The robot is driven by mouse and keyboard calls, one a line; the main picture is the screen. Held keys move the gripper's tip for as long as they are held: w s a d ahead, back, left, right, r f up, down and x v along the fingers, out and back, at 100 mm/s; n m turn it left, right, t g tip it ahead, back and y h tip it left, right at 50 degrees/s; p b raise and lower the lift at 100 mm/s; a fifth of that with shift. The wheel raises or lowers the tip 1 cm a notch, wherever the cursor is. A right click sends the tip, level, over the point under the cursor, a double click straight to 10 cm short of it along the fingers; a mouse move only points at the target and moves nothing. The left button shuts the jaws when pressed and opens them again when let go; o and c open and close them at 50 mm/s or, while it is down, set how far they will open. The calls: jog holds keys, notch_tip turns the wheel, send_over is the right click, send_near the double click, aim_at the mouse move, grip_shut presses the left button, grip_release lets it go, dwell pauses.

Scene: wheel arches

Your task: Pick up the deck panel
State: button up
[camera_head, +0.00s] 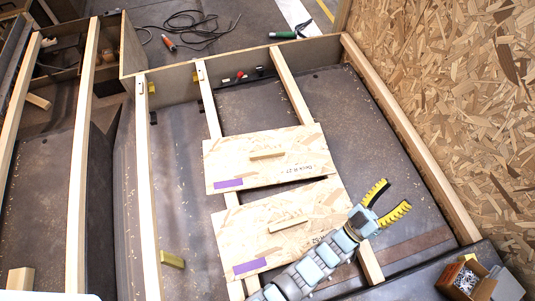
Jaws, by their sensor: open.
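Two deck panels of pale chipboard lie across wooden joists, each with a raised wooden handle strip and a purple mark at its lower left. The far deck panel (300,173) bears printed lettering. The near deck panel (240,230) is partly hidden by my arm at its lower right corner. My gripper (395,200) has yellow and black fingers spread apart and empty. In the picture it appears right of the near panel, above the dark floor bay; its height is unclear.
Wooden joists (146,190) run lengthwise over a dark floor. A chipboard wall (450,90) rises on the right. A box of screws (466,279) stands at the lower right. A green-handled tool (284,35) and cable (190,27) lie at the back.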

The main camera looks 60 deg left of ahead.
jog(key=w+a+f+n+g+y+p, duration=0.1)
jog(key=w+a+f+n+g+p, duration=0.2)
jog(key=a, duration=0.6)
jog(key=w+a+f+n+g, duration=0.2)
jog(key=a+f+n+g, duration=0.25)
jog(key=a, duration=0.35)
jog(key=w+a+f+n+g+y+p, duration=0.1)
jog(key=w+a+f+n+g+p, duration=0.2)
jog(key=a, duration=0.6)
jog(key=n+g+h+p, duration=0.5)
jog(key=n+g+h, duration=0.3)
jog(key=n+g, duration=0.6)
send_near(267, 152)
jog(key=shift+t, duration=0.35)
notch_tip(267, 152, down, 5)
jog(key=b, duration=0.4)
jog(key=shift+s+a, duration=0.1)
jog(key=shift+s, duration=0.1)
jog(key=shift+w+d+f+b, duration=0.1)
jog(key=shift+w+f+b, duration=0.05)
jog(key=shift+f+b, duration=0.6)
jog(key=shift+w+d+f+b, duration=0.15)
jog(key=shift+f+b, duration=0.35)
jog(key=shift+f, duration=0.5)
jog(key=shift+w+d+f+b, duration=0.1)
jog(key=shift+w+f+b, duration=0.1)
jog(key=shift+f+b, duration=0.55)
